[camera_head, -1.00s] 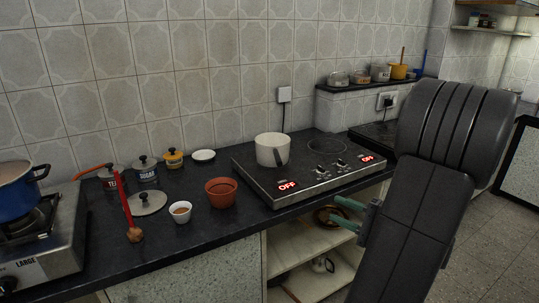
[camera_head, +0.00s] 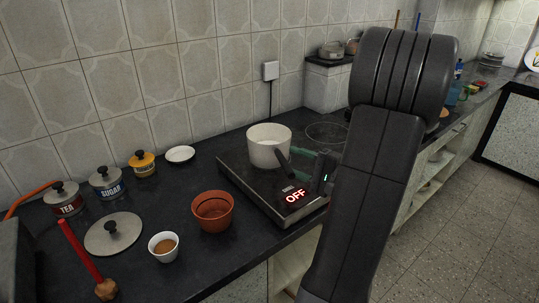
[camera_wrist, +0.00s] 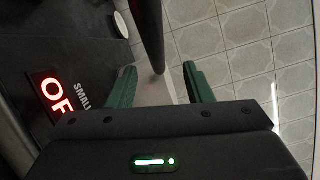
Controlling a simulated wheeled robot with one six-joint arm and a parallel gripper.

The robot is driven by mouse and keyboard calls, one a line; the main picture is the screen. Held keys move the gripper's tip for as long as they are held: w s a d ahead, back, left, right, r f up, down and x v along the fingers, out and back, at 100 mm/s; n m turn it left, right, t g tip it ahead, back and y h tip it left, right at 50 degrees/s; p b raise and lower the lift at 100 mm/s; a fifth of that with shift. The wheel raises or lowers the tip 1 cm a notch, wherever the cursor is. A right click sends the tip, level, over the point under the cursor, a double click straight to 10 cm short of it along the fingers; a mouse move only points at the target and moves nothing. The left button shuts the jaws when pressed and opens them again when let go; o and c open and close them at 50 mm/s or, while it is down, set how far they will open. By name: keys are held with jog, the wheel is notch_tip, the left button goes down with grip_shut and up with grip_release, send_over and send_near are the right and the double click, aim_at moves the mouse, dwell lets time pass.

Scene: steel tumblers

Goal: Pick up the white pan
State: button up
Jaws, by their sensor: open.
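My arm hides the cooktop's right side.
An orange pot (camera_head: 212,211), a white cup (camera_head: 163,246) and a grey lid (camera_head: 113,234) stand left of the cooktop. Several labelled jars and a small white dish (camera_head: 180,154) line the wall. The tiled wall is close behind the pan.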

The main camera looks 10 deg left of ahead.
aim_at(280, 152)
jog(key=shift+f+p+x, duration=0.15)
jog(key=shift+x, duration=1.3)
jog(key=shift+f+p+x, duration=0.1)
jog(key=shift+p+x, duration=0.05)
jog(key=shift+x, duration=1.3)
jog(key=shift+w, duration=0.15)
jog(key=shift+d, duration=0.1)
grip_shut()
jog(key=shift+r, duration=0.1)
